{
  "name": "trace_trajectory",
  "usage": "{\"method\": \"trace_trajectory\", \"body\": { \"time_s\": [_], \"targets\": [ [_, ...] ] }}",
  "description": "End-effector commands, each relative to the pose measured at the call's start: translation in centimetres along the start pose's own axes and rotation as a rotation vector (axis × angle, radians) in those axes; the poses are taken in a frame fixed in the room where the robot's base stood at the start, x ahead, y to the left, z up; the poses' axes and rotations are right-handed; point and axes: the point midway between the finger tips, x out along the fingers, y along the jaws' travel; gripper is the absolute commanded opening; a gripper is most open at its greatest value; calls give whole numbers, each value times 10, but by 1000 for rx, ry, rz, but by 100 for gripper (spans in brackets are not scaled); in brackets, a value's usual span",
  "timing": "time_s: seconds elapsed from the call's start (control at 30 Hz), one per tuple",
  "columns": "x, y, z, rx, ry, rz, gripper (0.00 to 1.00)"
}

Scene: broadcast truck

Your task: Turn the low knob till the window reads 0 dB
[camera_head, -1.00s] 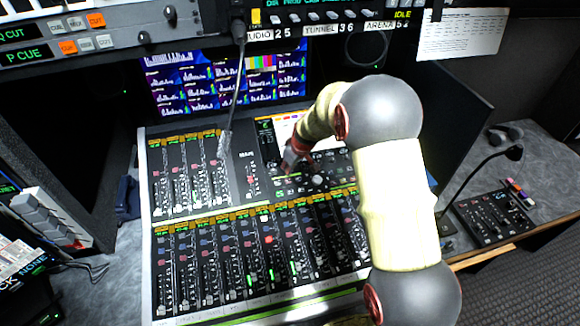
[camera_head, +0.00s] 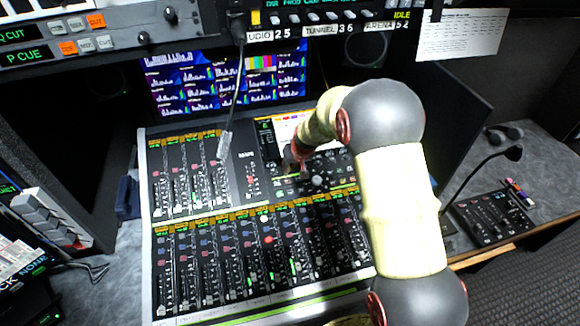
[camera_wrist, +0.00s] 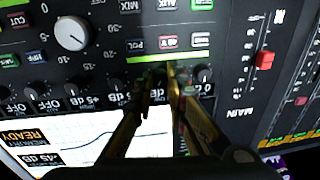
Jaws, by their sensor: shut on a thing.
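My gripper (camera_wrist: 160,74) is shut at a row of small dark knobs on the mixing console, seen upside down in the wrist view. The small knob between its fingertips is mostly hidden by them. In the head view my gripper (camera_head: 304,172) is at the console's upper middle panel, and the knob is too small to make out. Neighbouring windows in the wrist view include one reading 0 dB (camera_wrist: 204,88) and one reading +5 dB (camera_wrist: 79,102).
A large pale knob (camera_wrist: 72,33) and lit buttons lie beyond the row. A white screen (camera_wrist: 85,135) with a curve borders it. A red-capped fader (camera_wrist: 265,59) stands at the right. The console's fader bank (camera_head: 250,262) is nearer my body. A gooseneck microphone (camera_head: 512,153) stands right.

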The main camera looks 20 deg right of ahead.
Motion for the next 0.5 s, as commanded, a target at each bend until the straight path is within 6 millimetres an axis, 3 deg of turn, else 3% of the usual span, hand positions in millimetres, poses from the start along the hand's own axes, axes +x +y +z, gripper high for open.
{"method": "trace_trajectory", "body": {
  "time_s": [0.5],
  "targets": [
    [0, 0, 0, 31, 2, 1, 0]
  ]
}}
